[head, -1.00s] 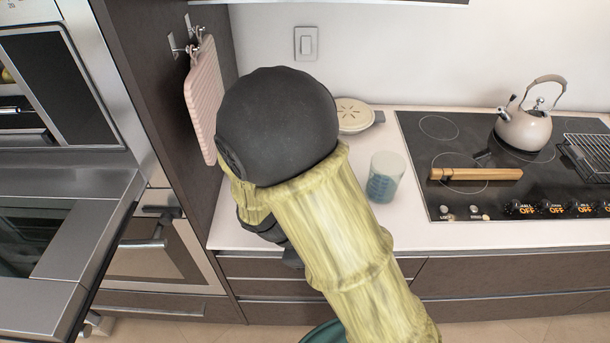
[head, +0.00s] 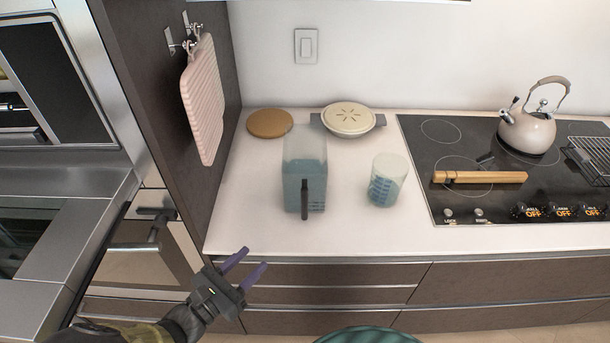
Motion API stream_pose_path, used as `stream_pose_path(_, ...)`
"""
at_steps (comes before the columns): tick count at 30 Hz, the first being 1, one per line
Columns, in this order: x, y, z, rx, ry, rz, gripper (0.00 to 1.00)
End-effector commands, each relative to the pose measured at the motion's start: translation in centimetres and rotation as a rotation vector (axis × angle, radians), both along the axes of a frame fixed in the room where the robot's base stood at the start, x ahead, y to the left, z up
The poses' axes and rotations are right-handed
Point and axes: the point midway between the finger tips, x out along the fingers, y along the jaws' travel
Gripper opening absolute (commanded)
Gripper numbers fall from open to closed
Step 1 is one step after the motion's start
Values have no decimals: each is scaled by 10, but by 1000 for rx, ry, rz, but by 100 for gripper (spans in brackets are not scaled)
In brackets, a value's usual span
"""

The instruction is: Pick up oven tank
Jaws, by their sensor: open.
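The oven tank is most likely the clear bluish box-shaped container with a dark vertical handle (head: 304,172), upright on the white counter. Its handle faces the front edge. My gripper (head: 250,264) is at the lower left, in front of the counter's drawers. Its two purple fingers are apart, with nothing between them. They point up and right toward the container, clear of it and of the counter edge.
A measuring cup (head: 386,181) stands right of the container. A wooden disc (head: 269,123) and a lidded dish (head: 348,119) sit behind. A pink board (head: 203,100) hangs on the left panel. A kettle (head: 527,131) is on the cooktop. An oven door (head: 60,250) juts out left.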

Motion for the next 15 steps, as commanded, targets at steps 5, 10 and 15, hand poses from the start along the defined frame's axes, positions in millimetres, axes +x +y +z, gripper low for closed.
stream_pose_path(5, 3, -3, 0, 1, 1, -2, 41)
stream_pose_path(10, 19, -18, 2, -1, 0, -6, 41)
stream_pose_path(15, 42, -37, 2, -1, 1, -7, 41)
